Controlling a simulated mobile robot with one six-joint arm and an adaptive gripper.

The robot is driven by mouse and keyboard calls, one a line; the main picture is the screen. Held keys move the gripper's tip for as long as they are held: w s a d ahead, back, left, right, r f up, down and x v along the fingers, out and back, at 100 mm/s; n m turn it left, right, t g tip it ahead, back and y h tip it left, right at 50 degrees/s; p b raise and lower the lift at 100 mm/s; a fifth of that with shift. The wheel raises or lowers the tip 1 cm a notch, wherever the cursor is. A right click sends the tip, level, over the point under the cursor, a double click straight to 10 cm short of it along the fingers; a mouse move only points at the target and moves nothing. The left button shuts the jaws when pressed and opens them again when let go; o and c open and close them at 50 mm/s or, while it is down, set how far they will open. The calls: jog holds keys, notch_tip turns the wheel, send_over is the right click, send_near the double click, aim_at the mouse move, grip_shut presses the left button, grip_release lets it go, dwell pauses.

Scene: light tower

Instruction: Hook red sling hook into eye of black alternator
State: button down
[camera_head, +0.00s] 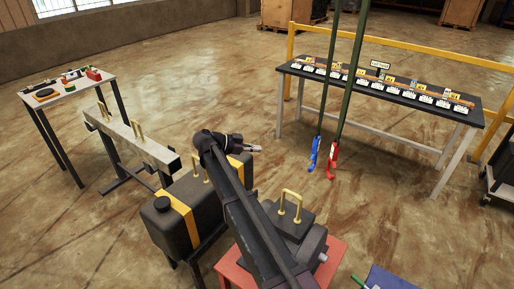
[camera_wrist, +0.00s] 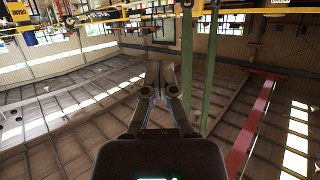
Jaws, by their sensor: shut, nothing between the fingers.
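The red sling hook (camera_head: 332,160) hangs at the lower end of a dark green sling (camera_head: 352,80), clear of everything around it. My gripper (camera_head: 257,148) is shut and empty, to the left of the hook and apart from it. In the wrist view, my gripper's fingers (camera_wrist: 161,76) are together with nothing between them. What looks like the black alternator (camera_head: 312,243) sits on a red stand (camera_head: 234,272), partly hidden by my arm. A brass eye (camera_head: 290,196) stands on its top, with no hook in it.
A blue hook (camera_head: 314,153) hangs close left of the red one. A black tank with a yellow band (camera_head: 170,222) and a grey beam (camera_head: 130,138) with brass eyes stand left. A long dark table (camera_head: 300,68) is behind the hooks. The wrist view shows green slings (camera_wrist: 209,75).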

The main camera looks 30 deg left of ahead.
jog(key=shift+s+a, duration=0.15)
jog(key=shift+s, duration=1.3)
jog(key=shift+s+a, duration=0.1)
jog(key=shift+s, duration=1.35)
jog(key=shift+s, duration=0.1)
jog(key=shift+f+b, duration=0.8)
jog(key=shift+f, duration=0.05)
jog(key=w+d+f+n+g+y, duration=0.1)
jog(key=w+d+f+n+g, duration=0.15)
jog(key=d, duration=0.85)
jog(key=w+d+f+n+g+y, duration=0.1)
jog(key=w+d+f+g, duration=0.15)
jog(key=d, duration=0.85)
jog(key=w+d+f+n+g+y, duration=0.1)
jog(key=w+d+f+g, duration=0.15)
jog(key=d, duration=0.85)
jog(key=s+d+f+n+y, duration=0.1)
jog(key=s+d, duration=0.3)
jog(key=d, duration=0.4)
jog(key=s+d+f+n+g+y, duration=0.1)
jog(key=s+d+f+n+y, duration=0.1)
jog(key=d, duration=0.7)
jog(key=s+d+f+n+g+y, duration=0.1)
jog(key=s+d+y, duration=0.3)
jog(key=d, duration=0.5)
jog(key=shift+s+f+n, duration=0.4)
jog(key=shift+s+n, duration=0.15)
jog(key=shift+s, duration=0.35)
